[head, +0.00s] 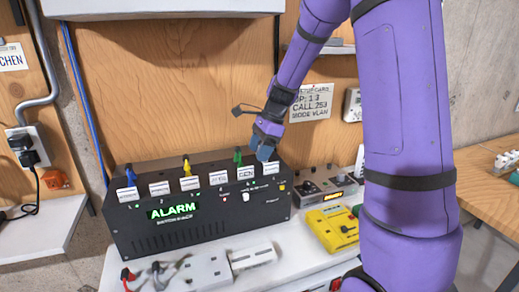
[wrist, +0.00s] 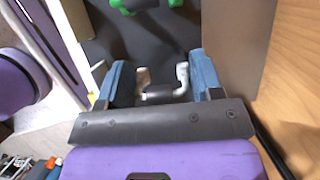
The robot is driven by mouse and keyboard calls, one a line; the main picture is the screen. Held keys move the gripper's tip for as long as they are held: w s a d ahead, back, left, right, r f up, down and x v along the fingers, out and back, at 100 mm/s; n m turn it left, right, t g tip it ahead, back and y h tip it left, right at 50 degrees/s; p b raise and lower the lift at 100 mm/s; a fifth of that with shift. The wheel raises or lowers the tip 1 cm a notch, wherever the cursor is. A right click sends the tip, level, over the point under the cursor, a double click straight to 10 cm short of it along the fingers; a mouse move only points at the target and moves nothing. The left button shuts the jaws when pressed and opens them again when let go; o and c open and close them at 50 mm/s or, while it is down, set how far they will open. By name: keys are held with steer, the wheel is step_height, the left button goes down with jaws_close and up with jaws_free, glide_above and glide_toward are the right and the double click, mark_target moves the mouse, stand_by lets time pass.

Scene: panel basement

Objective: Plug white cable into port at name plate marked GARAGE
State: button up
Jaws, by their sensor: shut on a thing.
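A black switch box (head: 180,225) with a green lit ALARM display stands on the bench. A row of white name plates (head: 160,188) runs along its upper front edge; I cannot read which says GARAGE. My gripper (head: 264,152) is at the box's top right end, close above the rightmost plate (head: 272,168). In the wrist view, my blue fingers (wrist: 160,85) are shut on a pale white piece (wrist: 182,76) with a dark middle, apparently the white cable's plug. The cable's run and the port beneath are hidden.
Blue, yellow (head: 186,163) and green (head: 238,156) plugs stand in the box's top. A white power strip (head: 207,272) lies in front. A yellow device (head: 333,228) and a grey control unit (head: 318,190) stand to the right. A wooden wall is close behind.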

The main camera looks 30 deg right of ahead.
steer(key=shift+f, duration=0.2)
stand_by(0.4)
steer(key=o, duration=1.2)
steer(key=shift+r, duration=0.1)
steer(key=shift+r, duration=3.65)
steer(key=shift+r, duration=0.1)
